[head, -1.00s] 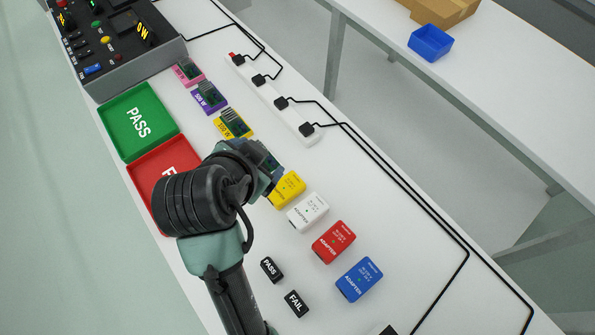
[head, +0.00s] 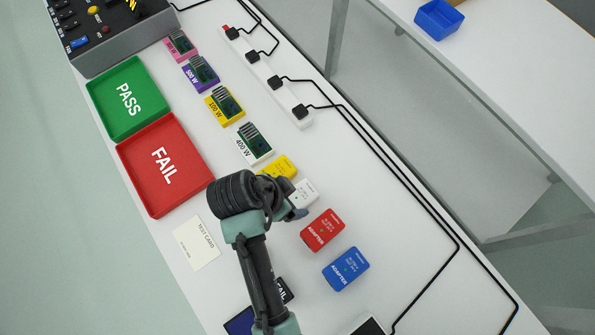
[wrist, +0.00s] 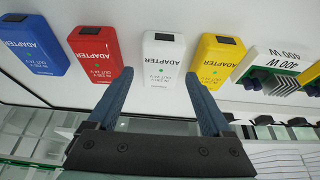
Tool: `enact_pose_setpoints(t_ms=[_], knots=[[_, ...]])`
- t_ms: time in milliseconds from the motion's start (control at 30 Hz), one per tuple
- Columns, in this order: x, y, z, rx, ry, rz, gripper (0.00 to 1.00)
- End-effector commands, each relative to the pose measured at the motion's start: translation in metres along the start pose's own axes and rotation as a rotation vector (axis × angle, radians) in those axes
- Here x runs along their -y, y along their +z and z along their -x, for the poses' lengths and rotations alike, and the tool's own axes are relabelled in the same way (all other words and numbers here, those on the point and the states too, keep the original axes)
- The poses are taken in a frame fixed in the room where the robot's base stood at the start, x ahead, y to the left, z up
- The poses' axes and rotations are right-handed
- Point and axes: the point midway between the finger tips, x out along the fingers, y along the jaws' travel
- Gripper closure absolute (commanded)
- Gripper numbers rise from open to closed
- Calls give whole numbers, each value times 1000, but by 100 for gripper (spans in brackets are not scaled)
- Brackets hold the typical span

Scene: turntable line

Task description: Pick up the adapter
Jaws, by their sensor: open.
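Several adapters stand in a row on the white table. The yellow adapter (head: 278,167) and white adapter (head: 305,192) are partly hidden behind my arm in the head view. The red adapter (head: 322,231) and blue adapter (head: 346,269) are in clear sight. In the wrist view my gripper (wrist: 160,95) is open and empty, its two blue fingers pointing at the white adapter (wrist: 162,62), which lies between their lines. The red adapter (wrist: 95,52) is left of the fingers and the yellow adapter (wrist: 216,60) is right. Contact with the white adapter cannot be told.
Green PASS tray (head: 128,100) and red FAIL tray (head: 166,166) lie left of the board row. The 400 W board (head: 255,143) sits just beyond the yellow adapter. A power strip (head: 265,80) with black cables runs along the right. A test card (head: 196,243) lies left of my arm.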

Motion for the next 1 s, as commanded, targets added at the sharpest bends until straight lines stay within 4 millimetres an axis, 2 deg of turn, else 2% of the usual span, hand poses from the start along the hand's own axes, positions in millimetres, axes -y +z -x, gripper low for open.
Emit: enact_pose_setpoints(t_ms=[200, 533, 900, 1000], knots=[[1, -1, -30, 0, 2, 0, 16], [1, -1, -36, 0, -1, 0, 18], [1, -1, -36, 0, -1, 0, 85], [1, -1, -36, 0, -1, 0, 100]])
